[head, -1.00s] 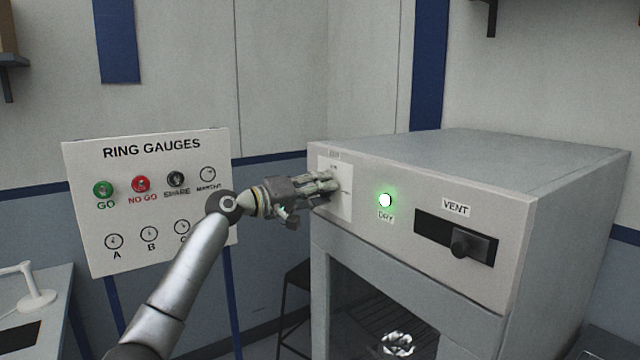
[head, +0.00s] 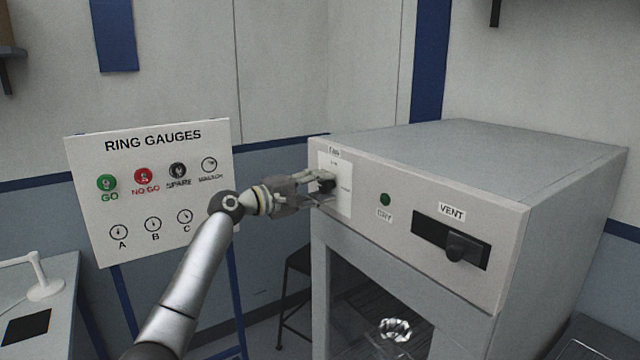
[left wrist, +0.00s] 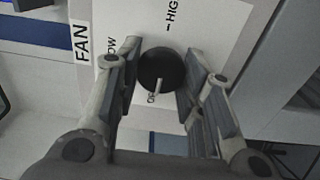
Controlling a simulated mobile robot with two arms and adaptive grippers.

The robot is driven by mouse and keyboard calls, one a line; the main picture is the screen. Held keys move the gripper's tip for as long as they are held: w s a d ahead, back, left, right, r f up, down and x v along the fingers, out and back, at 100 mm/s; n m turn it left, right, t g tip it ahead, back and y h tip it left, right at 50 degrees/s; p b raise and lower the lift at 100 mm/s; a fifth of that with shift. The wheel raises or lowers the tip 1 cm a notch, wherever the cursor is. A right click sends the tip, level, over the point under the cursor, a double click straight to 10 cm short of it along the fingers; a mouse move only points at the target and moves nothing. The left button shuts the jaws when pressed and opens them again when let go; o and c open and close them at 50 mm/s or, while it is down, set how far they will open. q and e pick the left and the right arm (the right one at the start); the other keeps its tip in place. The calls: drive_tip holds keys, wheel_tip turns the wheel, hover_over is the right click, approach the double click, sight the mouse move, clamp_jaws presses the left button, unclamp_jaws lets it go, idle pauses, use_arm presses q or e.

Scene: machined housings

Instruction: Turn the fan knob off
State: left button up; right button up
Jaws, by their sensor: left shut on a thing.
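The black fan knob (left wrist: 160,68) sits on a white plate (left wrist: 215,40) labelled FAN in the left wrist view, with LOW, HIGH and a partly covered OFF mark. Its white pointer line points at the OFF mark. My left gripper (head: 318,186) is at the plate on the grey cabinet (head: 480,186) in the head view. Its fingers stand on both sides of the knob and are shut on it. The knob is partly hidden by the fingers in the head view. My right gripper is not in view.
The DRY lamp (head: 385,199) is dark green and unlit. A VENT slider (head: 463,247) is to its right. The ring gauge board (head: 150,225) stands left of the cabinet, behind my left arm. A glassy ring-shaped object (head: 394,329) shows in the cabinet's lower opening.

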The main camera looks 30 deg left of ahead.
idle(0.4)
use_arm(q)
drive_tip(key=o, duration=1)
drive_tip(key=shift+a, duration=0.1)
drive_tip(key=v, duration=1.2)
drive_tip(key=shift+f, duration=0.1)
